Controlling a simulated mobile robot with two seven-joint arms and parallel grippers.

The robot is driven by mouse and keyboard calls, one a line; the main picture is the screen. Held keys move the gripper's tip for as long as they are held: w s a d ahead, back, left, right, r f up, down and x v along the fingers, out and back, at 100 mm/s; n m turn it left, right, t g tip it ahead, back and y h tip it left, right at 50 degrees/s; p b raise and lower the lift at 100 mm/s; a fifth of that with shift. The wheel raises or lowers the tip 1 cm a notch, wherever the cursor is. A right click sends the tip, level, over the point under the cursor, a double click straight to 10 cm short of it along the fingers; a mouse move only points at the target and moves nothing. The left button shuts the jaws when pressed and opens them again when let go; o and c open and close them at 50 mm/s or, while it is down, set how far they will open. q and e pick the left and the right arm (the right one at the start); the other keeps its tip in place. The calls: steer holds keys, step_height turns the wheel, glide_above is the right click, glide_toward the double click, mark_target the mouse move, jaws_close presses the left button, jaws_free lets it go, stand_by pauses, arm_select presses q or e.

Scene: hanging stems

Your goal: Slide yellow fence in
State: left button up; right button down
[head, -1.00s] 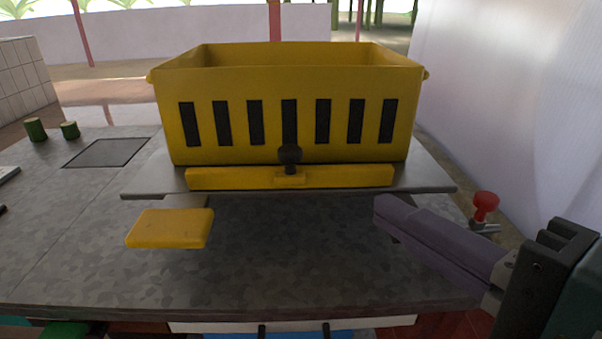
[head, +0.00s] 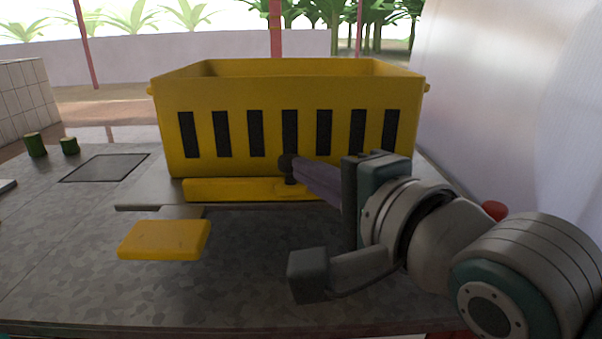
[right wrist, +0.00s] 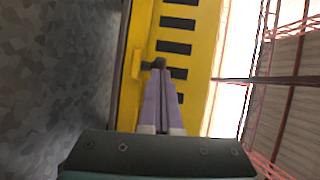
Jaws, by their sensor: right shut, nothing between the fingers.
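The yellow fence is a low yellow bar (head: 230,190) along the foot of a large yellow bin (head: 300,90) with black slots; it also shows in the right wrist view (right wrist: 133,85). A dark knob (head: 287,163) stands on the bar, and it shows in the right wrist view (right wrist: 153,64). My right gripper (head: 300,168) has purple fingers, shut and empty, with tips right at the knob. In the right wrist view the fingertips (right wrist: 160,74) seem to meet the knob; I cannot tell if they touch. My left gripper is out of view.
A yellow paddle (head: 165,240) sticks out at the front left. A red knob (head: 495,210) is partly hidden behind my right arm. Two green cylinders (head: 36,145) stand far left. A pale wall (head: 500,90) rises at right.

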steer(key=shift+w, duration=0.1)
steer(key=w+b, duration=0.1)
steer(key=w, duration=0.4)
steer(key=shift+w+f+b, duration=0.15)
steer(key=shift+w+b, duration=0.05)
steer(key=shift+b, duration=0.2)
steer(key=shift+d, duration=0.1)
steer(key=shift+f, duration=0.1)
